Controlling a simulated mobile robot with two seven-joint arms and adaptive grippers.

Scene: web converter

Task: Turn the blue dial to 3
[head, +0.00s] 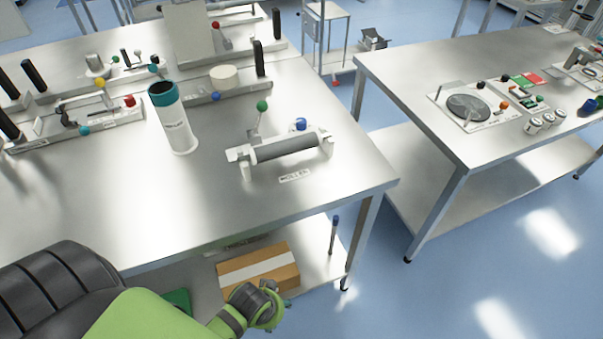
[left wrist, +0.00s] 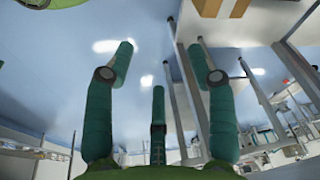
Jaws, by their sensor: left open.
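A blue knob (head: 301,124) sits at the right end of the roller unit (head: 285,147) on the near table. Another blue knob (head: 587,107) stands at the right edge of the far table. I cannot tell which one is the dial, and no numbers are readable on either. My left gripper (head: 272,305) is low in front of the near table, beside the lower shelf and well below the roller unit. In the left wrist view its teal fingers (left wrist: 160,62) are spread open and empty. My right gripper is not in view.
The near steel table (head: 220,215) has a clear front area. A white cylinder with a teal rim (head: 175,122) stands left of the roller. A cardboard box (head: 258,272) lies on the lower shelf. The far table (head: 400,85) stands to the right across a floor gap.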

